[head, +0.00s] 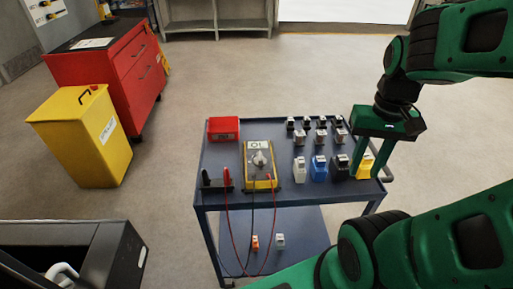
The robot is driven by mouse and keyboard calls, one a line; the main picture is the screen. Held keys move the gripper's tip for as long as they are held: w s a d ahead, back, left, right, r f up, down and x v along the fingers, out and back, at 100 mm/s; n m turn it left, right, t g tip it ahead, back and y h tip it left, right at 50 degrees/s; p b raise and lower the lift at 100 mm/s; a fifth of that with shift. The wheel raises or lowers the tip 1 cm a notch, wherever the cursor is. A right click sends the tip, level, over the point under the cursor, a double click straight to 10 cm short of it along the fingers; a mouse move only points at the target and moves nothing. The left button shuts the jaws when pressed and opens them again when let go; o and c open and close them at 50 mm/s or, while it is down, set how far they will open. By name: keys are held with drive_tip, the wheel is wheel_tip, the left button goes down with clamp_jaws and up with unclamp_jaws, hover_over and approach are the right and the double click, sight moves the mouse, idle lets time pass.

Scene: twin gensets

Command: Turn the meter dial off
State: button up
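The meter (258,177) is a yellow-edged box with a grey face, lying on the blue cart top. Its pale round dial (260,159) sits near the middle of the face; the exact pointer setting is too small to read. Red and black leads run from the meter, and probes (216,180) stand at its left. My gripper (365,175) is over the right side of the cart, to the right of the meter and apart from it. Its two green fingers are spread. A yellow item shows between or behind them; I see no clear grip on it.
The cart (207,197) also carries a red box (223,128) and rows of small locks or blocks, including a blue one (319,170), between meter and gripper. A yellow bin (83,138) and red cabinet (120,75) stand left. My arm covers the right side.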

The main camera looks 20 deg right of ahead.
drive_tip(key=n, duration=0.3)
hover_over(260, 155)
wheel_tip(260, 155, down, 9)
clamp_jaws()
